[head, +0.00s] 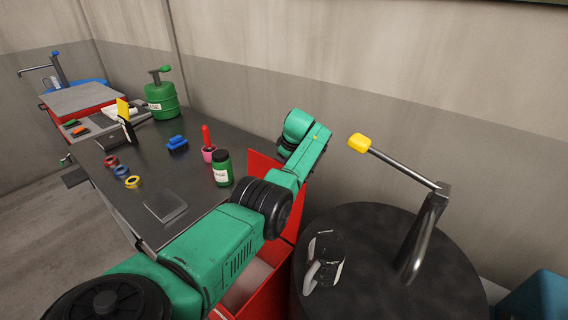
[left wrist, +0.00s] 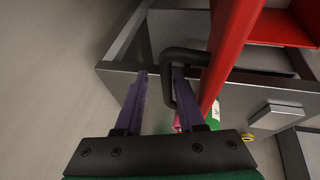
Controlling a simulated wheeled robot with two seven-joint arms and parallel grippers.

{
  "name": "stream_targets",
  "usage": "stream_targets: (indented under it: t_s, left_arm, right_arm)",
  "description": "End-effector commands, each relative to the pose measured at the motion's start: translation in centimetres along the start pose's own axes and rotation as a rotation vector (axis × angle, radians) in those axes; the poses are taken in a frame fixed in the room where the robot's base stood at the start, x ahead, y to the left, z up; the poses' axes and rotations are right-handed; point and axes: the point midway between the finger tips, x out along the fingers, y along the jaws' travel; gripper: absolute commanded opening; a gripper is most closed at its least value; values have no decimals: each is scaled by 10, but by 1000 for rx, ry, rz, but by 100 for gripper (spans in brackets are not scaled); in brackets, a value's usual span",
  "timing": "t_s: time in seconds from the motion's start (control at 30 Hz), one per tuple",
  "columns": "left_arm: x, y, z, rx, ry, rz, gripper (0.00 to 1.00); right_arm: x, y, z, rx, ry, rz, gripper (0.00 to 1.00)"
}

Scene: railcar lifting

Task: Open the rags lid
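The red rags lid (head: 262,167) stands raised behind my left arm in the head view, above a red bin (head: 272,300) with something pale inside. In the left wrist view the lid (left wrist: 232,45) shows nearly edge-on, with a dark loop handle (left wrist: 168,75) on its side. My left gripper (left wrist: 160,78) is open. A bar of the handle lies between its two fingers, close to the right finger; I cannot tell if they touch. In the head view my arm and the lid hide this gripper. My right gripper is not in view.
Left of the bin is a dark bench (head: 130,195) with a green bottle (head: 222,168), a red-handled tool in a pink cup, tape rolls and a green can (head: 161,98). Right of it stands a black drum (head: 440,275) with a yellow-gripped lever (head: 400,168).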

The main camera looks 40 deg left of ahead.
Motion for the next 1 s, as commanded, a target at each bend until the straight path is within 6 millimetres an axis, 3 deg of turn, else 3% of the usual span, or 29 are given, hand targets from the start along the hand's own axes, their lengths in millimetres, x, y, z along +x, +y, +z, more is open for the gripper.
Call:
stream_targets:
  t_s: [0.17,0.37,0.8,1.0]
  left_arm:
    - [1,-2,5,5,-9,-8,45]
    - [-22,-1,4,3,-5,-2,45]
    - [-112,-1,2,-1,0,6,45]
    - [-144,-2,1,0,0,3,45]
  right_arm:
    - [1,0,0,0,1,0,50]
    - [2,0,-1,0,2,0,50]
    - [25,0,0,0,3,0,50]
    - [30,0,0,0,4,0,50]
